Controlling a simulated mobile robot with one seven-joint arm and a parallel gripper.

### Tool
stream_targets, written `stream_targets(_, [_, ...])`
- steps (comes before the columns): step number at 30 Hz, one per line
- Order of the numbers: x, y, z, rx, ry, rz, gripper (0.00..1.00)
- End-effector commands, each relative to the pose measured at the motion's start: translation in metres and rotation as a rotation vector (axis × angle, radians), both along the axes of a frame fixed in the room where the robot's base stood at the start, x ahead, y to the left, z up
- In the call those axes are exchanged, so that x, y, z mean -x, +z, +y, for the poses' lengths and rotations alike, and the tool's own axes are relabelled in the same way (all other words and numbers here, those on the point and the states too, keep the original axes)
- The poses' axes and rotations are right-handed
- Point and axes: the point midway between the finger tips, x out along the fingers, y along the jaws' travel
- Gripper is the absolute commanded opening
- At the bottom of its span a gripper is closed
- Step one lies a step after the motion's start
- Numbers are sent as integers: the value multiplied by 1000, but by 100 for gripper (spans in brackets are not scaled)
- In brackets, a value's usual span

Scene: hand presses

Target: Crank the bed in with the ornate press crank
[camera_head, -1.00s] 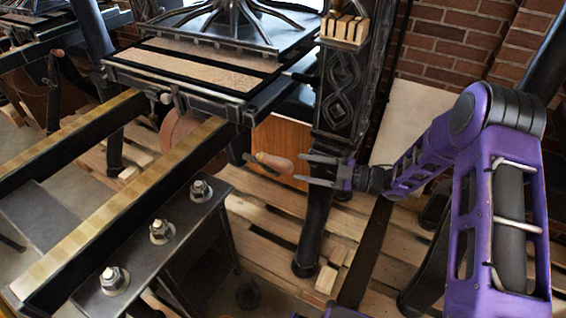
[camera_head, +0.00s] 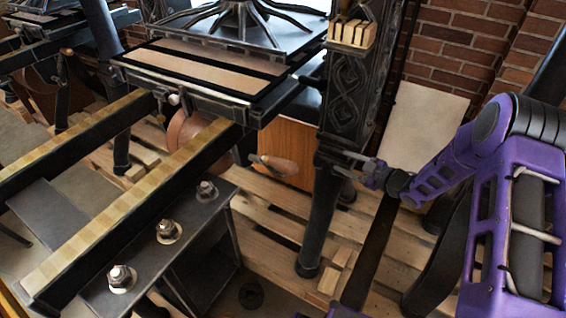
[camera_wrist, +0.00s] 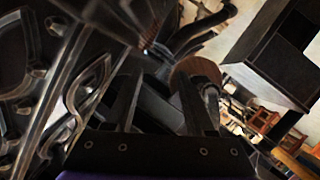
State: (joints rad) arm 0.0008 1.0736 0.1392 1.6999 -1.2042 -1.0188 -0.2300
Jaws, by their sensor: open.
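The ornate press has a dark upright with diamond relief (camera_head: 350,80). Its bed (camera_head: 205,70), with tan panels, sits at the far end of two rails (camera_head: 130,190), its front part out from under the black platen (camera_head: 240,30). The crank's wooden handle (camera_head: 278,165) sticks out below the bed, left of the upright's foot. My gripper (camera_head: 346,164) is open and empty, to the right of the handle with a gap between. In the wrist view a brown wooden knob or handle end (camera_wrist: 195,72) shows just beyond my right finger; the relief (camera_wrist: 60,100) fills the left.
A bracket with large nuts (camera_head: 168,230) stands in front of the rails. A wooden pallet floor (camera_head: 265,245) lies beneath. A brick wall (camera_head: 450,50) and a leaning pale board (camera_head: 418,125) are behind. A black leg (camera_head: 320,225) stands below the upright.

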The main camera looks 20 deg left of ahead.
Motion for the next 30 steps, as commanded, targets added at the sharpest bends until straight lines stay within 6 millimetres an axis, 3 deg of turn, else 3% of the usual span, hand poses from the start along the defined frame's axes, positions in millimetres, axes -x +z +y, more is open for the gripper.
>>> stream_targets(1, [-21,-13,-19,46,-131,57,55])
stream_targets(3, [-42,-37,-48,109,-307,155,55])
stream_targets(7, [-54,-81,-105,205,-612,391,55])
stream_targets(11, [-29,-123,-149,268,-865,692,55])
stream_targets(15, [24,-154,-169,290,-1068,1074,55])
stream_targets(19, [83,-161,-153,260,-1166,1475,55])
stream_targets(23, [130,-142,-112,171,-1162,1896,55])
stream_targets(27, [153,-91,-57,6,-1017,2336,55])
stream_targets(30, [150,-44,-25,-145,-837,2596,55])
